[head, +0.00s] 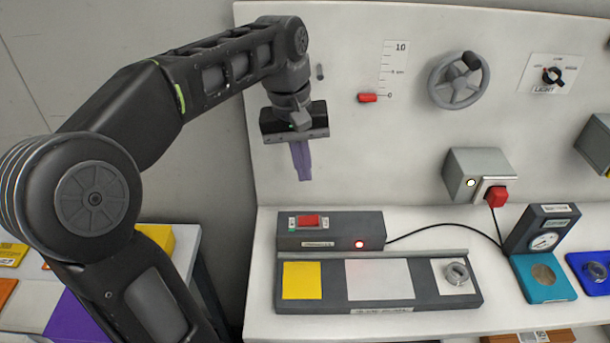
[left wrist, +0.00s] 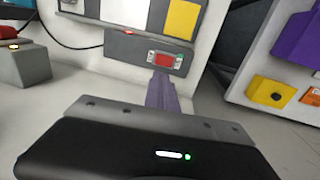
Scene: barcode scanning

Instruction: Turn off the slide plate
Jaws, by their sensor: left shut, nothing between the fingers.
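The slide plate (head: 415,292) is a long dark grey base on the white bench, with a yellow square, a pale square and a metal knob on a white square. Behind it is a grey box (head: 340,240) with a red rocker switch (head: 309,221) and a lit red lamp (head: 360,244). The switch also shows in the left wrist view (left wrist: 165,60). My left gripper (head: 304,174) is shut and empty, its purple fingers pointing down above and behind the box. In the left wrist view its fingertips (left wrist: 162,80) appear just below the switch, apart from it in the head view.
A dial gauge stand (head: 543,240) is at right. The back panel carries a handwheel (head: 458,82) and a light knob (head: 552,76).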

